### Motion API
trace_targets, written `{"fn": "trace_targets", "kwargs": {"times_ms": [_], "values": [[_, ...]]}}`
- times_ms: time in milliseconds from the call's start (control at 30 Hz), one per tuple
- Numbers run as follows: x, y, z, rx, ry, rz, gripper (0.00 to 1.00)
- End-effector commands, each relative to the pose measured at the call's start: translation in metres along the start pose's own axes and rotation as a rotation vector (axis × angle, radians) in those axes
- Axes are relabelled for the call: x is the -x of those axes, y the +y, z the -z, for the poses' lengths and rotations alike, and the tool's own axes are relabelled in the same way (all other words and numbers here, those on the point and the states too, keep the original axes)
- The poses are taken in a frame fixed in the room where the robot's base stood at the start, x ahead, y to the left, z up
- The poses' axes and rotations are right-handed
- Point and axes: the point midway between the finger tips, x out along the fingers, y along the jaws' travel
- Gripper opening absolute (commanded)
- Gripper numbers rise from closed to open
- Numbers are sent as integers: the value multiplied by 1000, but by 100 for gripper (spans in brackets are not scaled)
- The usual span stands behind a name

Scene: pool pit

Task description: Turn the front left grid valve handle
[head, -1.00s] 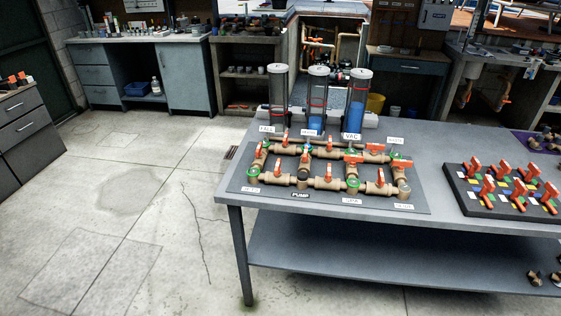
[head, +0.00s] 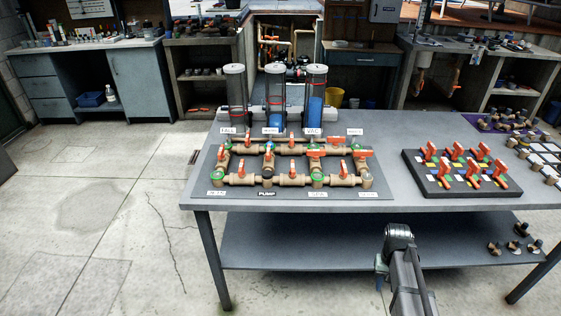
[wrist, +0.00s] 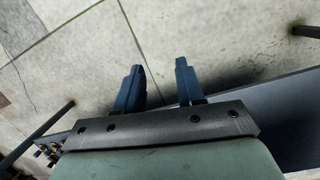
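The pipe grid (head: 268,180) of tan pipes, green fittings and orange valve handles lies on a dark mat (head: 375,193) on the grey table. The front left valve handle (head: 240,166) is orange and stands up on the front pipe, near the JETS-like label, which is too small to read surely. My gripper (wrist: 160,75) is open and empty in the wrist view, its two blue fingers apart above the floor and beside a table edge. In the head view my arm is low, in front of the table and right of the grid. The fingers are mostly hidden there.
Three clear upright tubes (head: 275,95) stand behind the grid. A dark board (head: 465,180) with several orange handles lies to the right on the table (head: 325,205). A lower shelf (head: 320,240) runs beneath. The floor left of the table is clear.

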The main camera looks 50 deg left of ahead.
Motion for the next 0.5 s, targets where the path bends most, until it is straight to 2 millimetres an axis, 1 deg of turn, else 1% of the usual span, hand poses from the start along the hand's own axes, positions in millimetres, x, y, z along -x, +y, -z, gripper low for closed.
{"fn": "trace_targets", "kwargs": {"times_ms": [33, 167, 200, 367, 400, 467, 500], "values": [[22, -14, 14, 23, 22, -7, 38], [71, -46, 34, 72, 64, -24, 38], [86, -56, 38, 86, 77, -28, 38], [150, -99, 54, 146, 129, -44, 38], [166, -111, 56, 161, 142, -47, 38], [190, -129, 60, 181, 161, -50, 38], [206, -140, 62, 194, 172, -52, 38]]}}
